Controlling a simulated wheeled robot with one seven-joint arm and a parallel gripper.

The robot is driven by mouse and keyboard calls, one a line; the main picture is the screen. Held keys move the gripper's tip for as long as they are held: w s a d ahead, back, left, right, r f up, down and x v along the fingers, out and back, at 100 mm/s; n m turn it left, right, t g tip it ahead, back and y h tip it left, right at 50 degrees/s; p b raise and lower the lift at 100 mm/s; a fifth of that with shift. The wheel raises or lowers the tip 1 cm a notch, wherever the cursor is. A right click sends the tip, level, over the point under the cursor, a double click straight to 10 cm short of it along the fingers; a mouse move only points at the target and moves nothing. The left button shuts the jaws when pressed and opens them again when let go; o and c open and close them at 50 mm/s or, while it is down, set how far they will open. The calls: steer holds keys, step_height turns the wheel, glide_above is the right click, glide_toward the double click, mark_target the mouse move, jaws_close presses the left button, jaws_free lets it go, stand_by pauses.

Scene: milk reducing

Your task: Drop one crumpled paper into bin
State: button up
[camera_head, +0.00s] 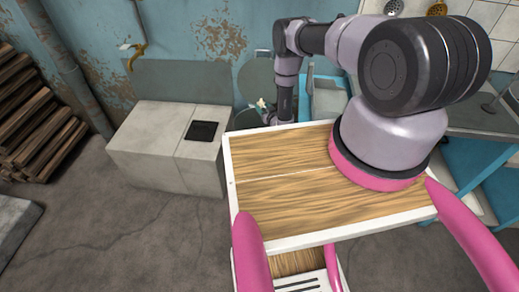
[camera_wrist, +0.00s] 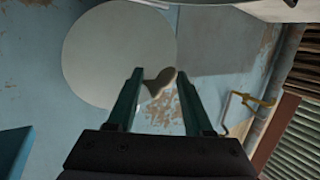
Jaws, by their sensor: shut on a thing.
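My gripper (camera_head: 268,113) is at the end of my extended arm, in front of the blue wall in the head view. It is shut on a small pale crumpled paper (camera_head: 261,103), held up in the air. In the wrist view the same paper (camera_wrist: 161,81) shows beige, pinched between the fingertips of my gripper (camera_wrist: 160,76).
A round grey disc (camera_head: 255,78) is behind my gripper; it also shows in the wrist view (camera_wrist: 110,55). A pale block (camera_head: 160,140) with a black square inset stands to the left. Stacked wood (camera_head: 35,120) is at far left. Bare floor (camera_head: 110,220) lies in front.

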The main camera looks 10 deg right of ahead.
steer(key=shift+w+f, duration=0.15)
steer(key=shift+f, duration=2.85)
steer(key=o, duration=1.4)
steer(key=shift+c, duration=0.2)
step_height(320, 180, up, 10)
